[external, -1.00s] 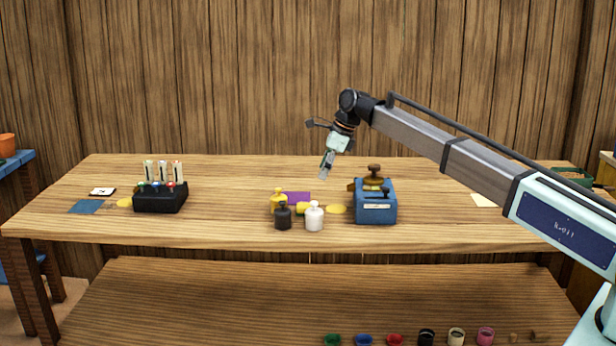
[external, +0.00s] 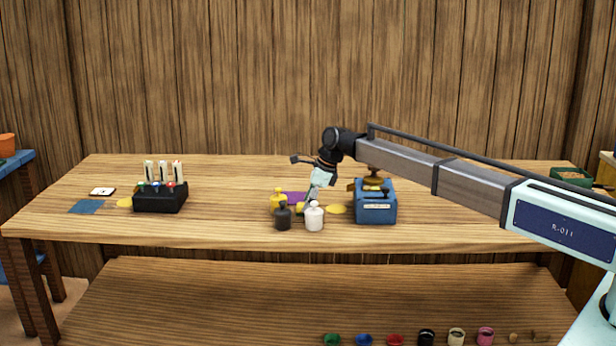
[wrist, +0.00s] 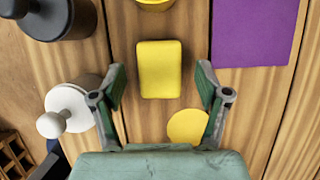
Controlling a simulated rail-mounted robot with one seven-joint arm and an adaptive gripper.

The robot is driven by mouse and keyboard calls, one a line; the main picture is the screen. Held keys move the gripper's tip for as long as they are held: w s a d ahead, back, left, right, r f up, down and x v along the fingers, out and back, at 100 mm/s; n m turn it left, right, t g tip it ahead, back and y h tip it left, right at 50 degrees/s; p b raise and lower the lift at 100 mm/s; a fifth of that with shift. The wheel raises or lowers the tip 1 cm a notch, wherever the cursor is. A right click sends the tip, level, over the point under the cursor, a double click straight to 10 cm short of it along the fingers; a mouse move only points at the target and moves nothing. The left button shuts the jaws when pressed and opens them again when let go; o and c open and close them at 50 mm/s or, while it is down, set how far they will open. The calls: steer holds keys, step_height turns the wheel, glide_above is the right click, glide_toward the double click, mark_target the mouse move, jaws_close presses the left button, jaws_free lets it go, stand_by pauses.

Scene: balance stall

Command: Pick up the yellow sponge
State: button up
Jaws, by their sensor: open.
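The yellow sponge (wrist: 160,70) is a small rounded block lying on the wooden table in the wrist view, straight ahead between my fingers. In the external view it is mostly hidden behind the white bottle and my gripper. My gripper (wrist: 160,95) is open and empty, with one finger on either side of the sponge's near end. In the external view my gripper (external: 310,197) points down, low over the middle of the table. I cannot tell the exact height of the fingertips above the wood.
A white bottle (external: 314,217) and a black bottle (external: 283,217) stand close by. A purple sheet (wrist: 253,32) and a yellow disc (wrist: 187,127) lie near the sponge. A blue box (external: 376,209) stands right, a black rack (external: 160,199) left. Bare table lies between rack and bottles.

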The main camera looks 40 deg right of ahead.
steer(key=shift+w+f, duration=0.1)
steer(key=shift+f, duration=0.25)
steer(key=c, duration=1)
steer(key=shift+a+r, duration=0.1)
steer(key=shift+r, duration=0.1)
steer(key=shift+c, duration=0.2)
step_height(320, 180, up, 20)
steer(key=b, duration=0.3)
steer(key=shift+b, duration=0.3)
steer(key=shift+f, duration=0.15)
steer(key=o, duration=0.3)
steer(key=c, duration=0.4)
